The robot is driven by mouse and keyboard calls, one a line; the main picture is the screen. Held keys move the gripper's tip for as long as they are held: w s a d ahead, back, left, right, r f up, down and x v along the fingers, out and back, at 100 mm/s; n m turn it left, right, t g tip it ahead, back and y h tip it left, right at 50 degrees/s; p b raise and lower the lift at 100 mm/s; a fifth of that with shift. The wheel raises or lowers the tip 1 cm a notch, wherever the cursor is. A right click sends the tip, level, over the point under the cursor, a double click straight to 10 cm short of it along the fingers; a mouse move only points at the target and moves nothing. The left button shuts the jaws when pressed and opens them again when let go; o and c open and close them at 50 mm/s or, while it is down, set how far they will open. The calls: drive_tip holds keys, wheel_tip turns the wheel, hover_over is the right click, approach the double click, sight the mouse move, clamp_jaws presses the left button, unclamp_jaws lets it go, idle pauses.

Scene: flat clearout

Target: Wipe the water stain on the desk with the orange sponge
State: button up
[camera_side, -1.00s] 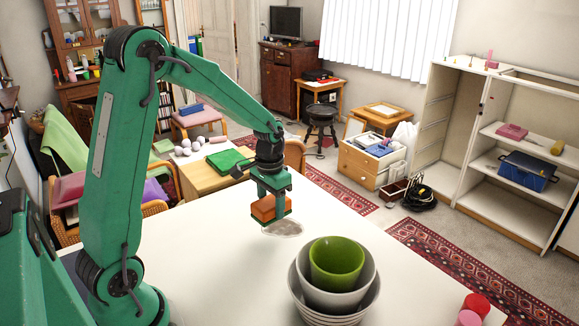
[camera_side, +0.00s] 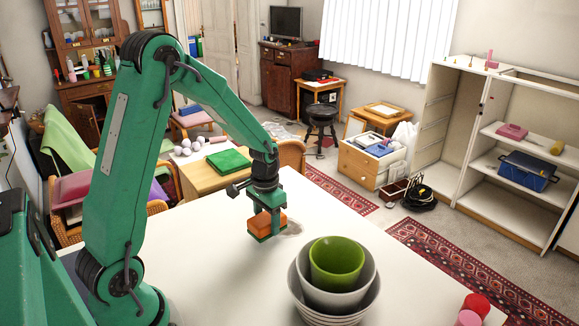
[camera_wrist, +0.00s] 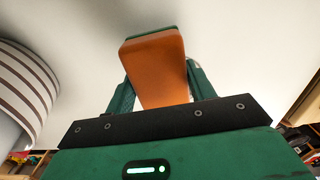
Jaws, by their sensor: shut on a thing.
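The orange sponge (camera_side: 267,224) has a green layer on its underside. My gripper (camera_side: 268,211) is shut on it and points down. In the wrist view the sponge (camera_wrist: 155,68) sits between the two green fingers of my gripper (camera_wrist: 160,85). The sponge is at or just above the white desk (camera_side: 215,262); I cannot tell if it touches. The water stain (camera_side: 293,229) is a faint greyish patch on the desk, just right of the sponge. The sponge and gripper may hide part of it. I cannot make out the stain in the wrist view.
A stack of striped bowls (camera_side: 299,297) with a green bowl (camera_side: 336,263) on top stands right and in front of the sponge. The bowls (camera_wrist: 22,85) also show at left in the wrist view. Red and pink objects (camera_side: 472,309) lie at the front right. The desk's left part is clear.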

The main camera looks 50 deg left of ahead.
sight(297, 220)
wheel_tip(297, 220, down, 3)
drive_tip(key=shift+r, duration=0.1)
drive_tip(key=shift+w, duration=0.25)
drive_tip(key=shift+w+f, duration=0.2)
drive_tip(key=shift+w, duration=0.4)
drive_tip(key=shift+w+f, duration=0.2)
drive_tip(key=shift+w, duration=0.35)
drive_tip(key=shift+c, duration=0.4)
drive_tip(key=shift+w, duration=4.15)
drive_tip(key=shift+w+a, duration=0.2)
drive_tip(key=shift+a, duration=0.8)
drive_tip(key=shift+s, duration=5.8)
drive_tip(key=shift+a, duration=0.7)
drive_tip(key=shift+w+a, duration=0.2)
drive_tip(key=shift+a, duration=0.05)
drive_tip(key=shift+w+r, duration=0.15)
drive_tip(key=shift+w, duration=5.45)
wheel_tip(297, 220, up, 8)
drive_tip(key=shift+d, duration=0.15)
